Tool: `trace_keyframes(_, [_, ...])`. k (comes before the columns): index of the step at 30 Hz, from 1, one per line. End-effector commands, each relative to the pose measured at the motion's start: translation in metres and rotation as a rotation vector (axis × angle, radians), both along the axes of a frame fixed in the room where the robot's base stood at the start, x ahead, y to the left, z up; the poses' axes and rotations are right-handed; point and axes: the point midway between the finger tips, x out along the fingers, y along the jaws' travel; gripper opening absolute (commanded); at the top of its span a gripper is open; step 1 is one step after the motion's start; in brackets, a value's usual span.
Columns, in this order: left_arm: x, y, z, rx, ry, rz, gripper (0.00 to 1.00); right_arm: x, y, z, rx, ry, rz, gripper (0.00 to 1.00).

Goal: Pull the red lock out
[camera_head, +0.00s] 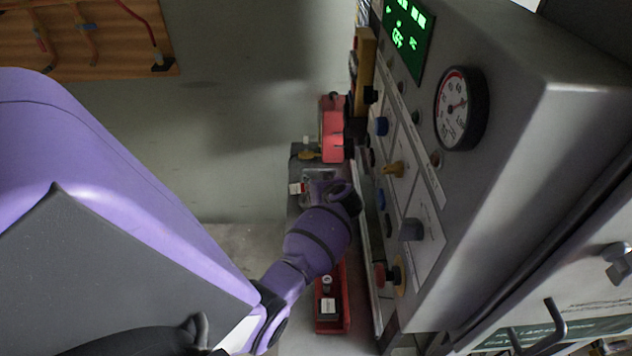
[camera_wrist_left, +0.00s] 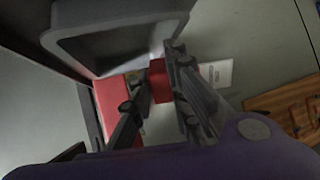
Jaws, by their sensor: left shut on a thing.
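My left gripper (camera_head: 318,178) reaches in beside the left side of the grey control panel, and its purple wrist covers part of what is there. In the left wrist view, its two dark fingers (camera_wrist_left: 159,92) are shut on a small red block, which looks like the red lock (camera_wrist_left: 158,80). The lock sits close to the edge of a grey housing. How far it is seated cannot be seen. In the head view the lock itself is not clearly visible. My right gripper is not in view.
The control panel (camera_head: 510,200) with a gauge (camera_head: 460,108), knobs and a green screen (camera_head: 408,36) stands at right. A red box (camera_head: 332,130) is behind the gripper and a red tray (camera_head: 330,318) below it. A wooden board (camera_head: 90,40) hangs there.

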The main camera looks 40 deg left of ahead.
Motion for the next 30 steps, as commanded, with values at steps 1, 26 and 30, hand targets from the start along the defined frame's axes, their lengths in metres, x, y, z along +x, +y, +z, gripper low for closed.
trace_keyframes(1, [0.002, 0.001, 0.000, 0.004, 0.002, 0.000, 0.00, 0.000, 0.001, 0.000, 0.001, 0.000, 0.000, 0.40])
trace_keyframes(26, [0.052, 0.046, -0.037, 0.005, 0.008, 0.000, 0.00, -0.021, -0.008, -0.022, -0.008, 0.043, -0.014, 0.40])
trace_keyframes(30, [0.052, 0.045, -0.045, 0.002, 0.006, 0.000, 0.00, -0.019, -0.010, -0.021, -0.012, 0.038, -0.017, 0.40])
